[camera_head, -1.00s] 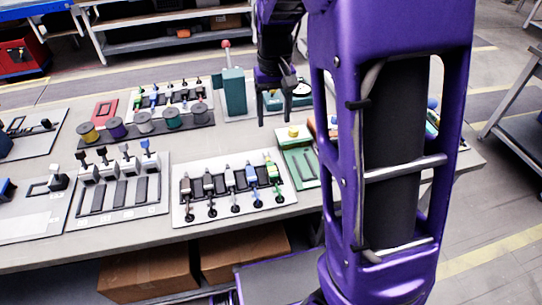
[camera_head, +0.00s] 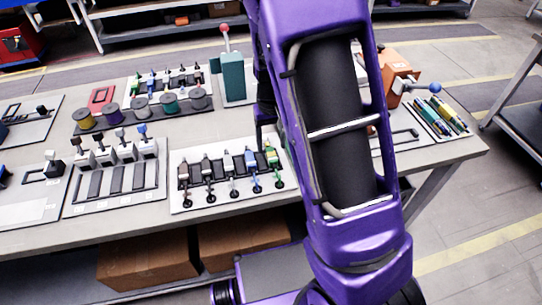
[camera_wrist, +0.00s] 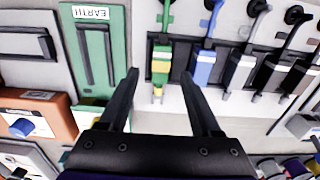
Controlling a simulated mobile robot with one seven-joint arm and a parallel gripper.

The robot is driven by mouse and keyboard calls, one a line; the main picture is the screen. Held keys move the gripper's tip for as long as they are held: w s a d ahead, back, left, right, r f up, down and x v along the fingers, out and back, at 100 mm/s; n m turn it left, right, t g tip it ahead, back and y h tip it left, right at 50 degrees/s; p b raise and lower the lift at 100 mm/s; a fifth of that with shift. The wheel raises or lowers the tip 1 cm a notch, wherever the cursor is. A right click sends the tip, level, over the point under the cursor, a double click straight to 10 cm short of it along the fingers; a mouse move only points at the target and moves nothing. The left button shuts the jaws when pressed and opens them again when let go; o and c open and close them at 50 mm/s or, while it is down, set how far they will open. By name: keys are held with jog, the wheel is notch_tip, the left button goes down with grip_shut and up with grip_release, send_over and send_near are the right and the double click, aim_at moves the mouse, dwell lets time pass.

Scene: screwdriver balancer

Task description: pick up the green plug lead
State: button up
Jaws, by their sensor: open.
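The green plug lead (camera_head: 271,156) with yellow bands is the rightmost of several plug leads in a black rack on a white board in the head view. In the wrist view the green plug lead (camera_wrist: 160,62) hangs at the left end of the row, its cable running off the top edge. My gripper (camera_wrist: 160,74) is open, its two dark fingers to the left and right of the green plug's lower end in the picture. Whether they are level with it in depth I cannot tell. In the head view my gripper is mostly hidden behind my purple arm.
A blue plug lead (camera_wrist: 204,66) sits just right of my right finger in the wrist view, with grey and black ones beyond. A green panel (camera_wrist: 118,60) marked EARTH lies left. Spools (camera_head: 140,110) and a teal post (camera_head: 232,76) stand farther back.

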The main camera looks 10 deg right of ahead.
aim_at(271, 152)
jog(key=shift+w+f, duration=0.1)
jog(key=shift+f, duration=1.4)
grip_shut()
